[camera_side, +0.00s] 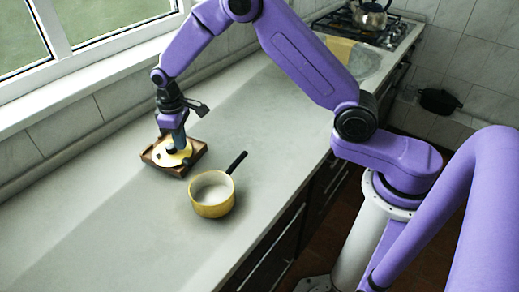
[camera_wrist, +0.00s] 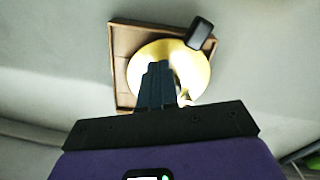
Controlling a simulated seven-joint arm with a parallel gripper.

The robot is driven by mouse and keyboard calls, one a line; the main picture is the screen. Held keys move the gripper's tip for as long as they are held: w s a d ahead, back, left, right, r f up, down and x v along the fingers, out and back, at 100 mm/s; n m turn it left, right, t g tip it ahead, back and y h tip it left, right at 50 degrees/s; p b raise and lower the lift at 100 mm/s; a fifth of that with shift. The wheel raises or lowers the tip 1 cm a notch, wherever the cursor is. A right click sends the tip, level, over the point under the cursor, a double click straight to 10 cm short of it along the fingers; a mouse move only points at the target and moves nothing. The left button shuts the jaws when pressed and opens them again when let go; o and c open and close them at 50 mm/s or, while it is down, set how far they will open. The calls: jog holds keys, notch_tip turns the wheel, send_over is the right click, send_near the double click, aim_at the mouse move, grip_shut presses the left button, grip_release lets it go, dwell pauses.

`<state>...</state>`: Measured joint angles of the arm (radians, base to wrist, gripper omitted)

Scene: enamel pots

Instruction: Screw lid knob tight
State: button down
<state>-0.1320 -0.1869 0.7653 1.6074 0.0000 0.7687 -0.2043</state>
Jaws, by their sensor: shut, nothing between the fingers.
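A cream-yellow round lid (camera_side: 172,159) lies in a shallow brown wooden tray (camera_side: 148,158); both also show in the wrist view, the lid (camera_wrist: 200,72) and the tray (camera_wrist: 122,42). My gripper (camera_side: 178,148) points down over the lid, close to it. In the wrist view its shut, empty fingers (camera_wrist: 158,68) cover part of the lid. A black rounded piece (camera_wrist: 199,33) overlaps the lid's edge by the tray's upper right corner; I cannot tell whether it is the knob. Any knob at the lid's middle is hidden by my fingers.
A yellow enamel saucepan (camera_side: 212,207) with a black handle stands on the grey counter (camera_side: 110,225), right of and nearer than the tray. A kettle (camera_side: 369,14) is on the hob at the far end. Much of the counter is clear. The window wall runs along the left.

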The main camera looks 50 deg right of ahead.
jog(key=shift+w+a, duration=0.45)
dwell(1.3)
jog(key=shift+s+a, duration=0.2)
jog(key=shift+a, duration=0.1)
dwell(0.5)
jog(key=shift+s+d, duration=0.1)
dwell(0.4)
jog(key=shift+s, duration=0.25)
notch_tip(320, 180, up, 6)
dwell(0.5)
jog(key=shift+w+d+f, duration=0.15)
jog(key=shift+w+f, duration=0.1)
jog(key=shift+f, duration=0.75)
jog(key=shift+w+d+f, duration=0.2)
jog(key=shift+f, duration=0.85)
jog(key=shift+w+d+f, duration=0.15)
jog(key=shift+w+f, duration=0.1)
jog(key=shift+f, duration=0.75)
